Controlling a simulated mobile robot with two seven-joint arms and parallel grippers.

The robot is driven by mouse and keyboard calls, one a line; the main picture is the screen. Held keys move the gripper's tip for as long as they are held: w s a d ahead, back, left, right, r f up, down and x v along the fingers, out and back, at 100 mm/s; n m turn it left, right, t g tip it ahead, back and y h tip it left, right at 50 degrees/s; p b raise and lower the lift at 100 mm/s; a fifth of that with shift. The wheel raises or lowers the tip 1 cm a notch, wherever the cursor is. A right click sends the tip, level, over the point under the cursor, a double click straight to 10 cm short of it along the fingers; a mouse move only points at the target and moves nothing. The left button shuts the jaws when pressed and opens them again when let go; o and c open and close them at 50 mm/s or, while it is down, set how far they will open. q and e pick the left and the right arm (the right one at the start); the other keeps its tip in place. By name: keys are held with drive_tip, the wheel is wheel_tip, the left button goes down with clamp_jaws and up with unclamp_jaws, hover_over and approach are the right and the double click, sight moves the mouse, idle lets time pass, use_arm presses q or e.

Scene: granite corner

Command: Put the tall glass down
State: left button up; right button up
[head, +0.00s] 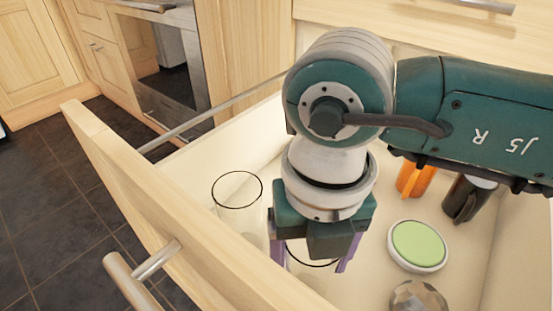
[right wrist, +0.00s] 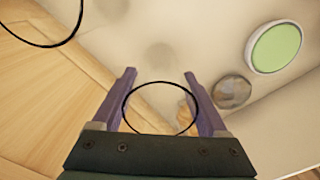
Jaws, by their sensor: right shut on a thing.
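My right gripper (head: 312,262) reaches down into an open drawer, its purple fingers shut on a clear glass with a thin dark rim, the tall glass (head: 314,265). In the right wrist view the rim of this glass (right wrist: 160,108) shows as a ring between the two fingers of the gripper (right wrist: 160,73). The glass looks upright. Its lower part is hidden or too clear to see, so I cannot tell whether it touches the drawer floor. A second clear glass (head: 238,207) stands to its left, apart from it. My left gripper is not in view.
The wooden drawer front (head: 190,225) with its bar handle runs close along the left. In the drawer, to the right, are a round green-topped container (head: 419,245), a faceted brownish object (head: 418,298), an orange item (head: 414,181) and a dark item (head: 466,198).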

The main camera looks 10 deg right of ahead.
drive_tip(key=shift+f, duration=0.15)
drive_tip(key=o, duration=1.5)
drive_tip(key=shift+r, duration=0.45)
wheel_tip(320, 180, up, 12)
drive_tip(key=p, duration=0.5)
drive_tip(key=shift+f+p, duration=0.25)
drive_tip(key=shift+p, duration=0.05)
